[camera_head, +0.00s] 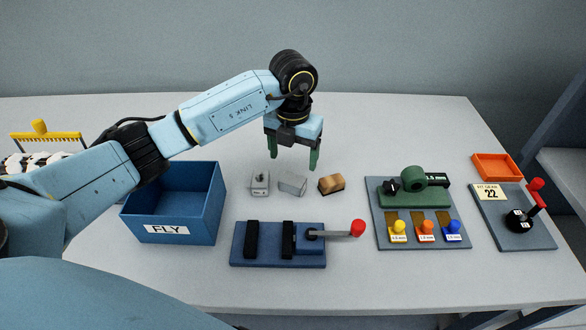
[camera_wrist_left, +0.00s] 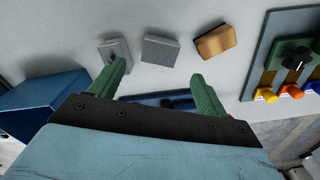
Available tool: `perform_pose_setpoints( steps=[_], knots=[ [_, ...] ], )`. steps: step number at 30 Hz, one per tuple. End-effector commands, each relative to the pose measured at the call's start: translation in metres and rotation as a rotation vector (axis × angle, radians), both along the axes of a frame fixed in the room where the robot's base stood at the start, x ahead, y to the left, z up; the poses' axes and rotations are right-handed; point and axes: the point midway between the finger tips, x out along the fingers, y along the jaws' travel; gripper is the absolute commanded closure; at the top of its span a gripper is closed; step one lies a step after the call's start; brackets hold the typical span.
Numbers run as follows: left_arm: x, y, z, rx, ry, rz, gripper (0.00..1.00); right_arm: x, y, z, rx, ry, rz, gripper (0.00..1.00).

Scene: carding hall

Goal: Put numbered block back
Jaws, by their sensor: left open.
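My left gripper (camera_head: 291,160) is open and empty above the table, fingers pointing down; in the wrist view its green fingertips (camera_wrist_left: 158,72) are wide apart. Near it stand a grey block with a small stud on top (camera_head: 260,186), a plain grey block (camera_head: 292,184) and a tan-brown block (camera_head: 331,184). They also show in the wrist view as the studded block (camera_wrist_left: 114,50), plain block (camera_wrist_left: 160,49) and tan block (camera_wrist_left: 216,41). No number is readable on them. Yellow (camera_head: 398,232), orange (camera_head: 427,232) and blue (camera_head: 453,231) knobbed pieces with small labels sit on the grey board (camera_head: 421,242).
A blue box marked FLY (camera_head: 192,213) stands left. A blue fixture (camera_head: 265,258) with black bars and a red-knobbed lever (camera_head: 343,234) lies in front. A green device (camera_head: 413,185) tops the board. Right are an orange tray (camera_head: 497,166) and a 22-labelled lever panel (camera_head: 540,238).

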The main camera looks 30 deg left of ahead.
Motion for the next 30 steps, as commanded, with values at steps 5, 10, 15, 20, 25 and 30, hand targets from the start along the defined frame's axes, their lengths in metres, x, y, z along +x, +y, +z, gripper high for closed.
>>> perform_pose_setpoints(
  steps=[5, 10, 15, 20, 25, 30],
  knots=[
    [0.000, 0.000, 0.027, 0.000, -0.001, 0.001, 0.24, 0.000, 0.000, 0.001, 0.000, 0.000, 0.000, 0.54],
    [0.000, 0.000, 0.036, 0.001, 0.001, 0.000, 0.24, 0.000, 0.000, 0.001, 0.000, 0.000, 0.000, 0.54],
    [0.000, 0.000, 0.037, 0.000, 0.001, 0.000, 0.24, 0.000, 0.000, 0.001, 0.000, 0.000, 0.000, 0.54],
    [0.000, 0.000, 0.037, 0.000, 0.001, 0.000, 0.24, 0.000, 0.000, 0.001, 0.000, 0.000, -0.001, 0.54],
    [0.000, 0.000, 0.038, 0.000, 0.001, 0.000, 0.24, 0.000, 0.000, 0.002, -0.001, 0.000, -0.001, 0.54],
    [0.000, 0.000, 0.061, 0.000, 0.001, 0.000, 0.24, 0.000, 0.000, 0.025, -0.001, 0.000, 0.000, 0.54]
  ],
)
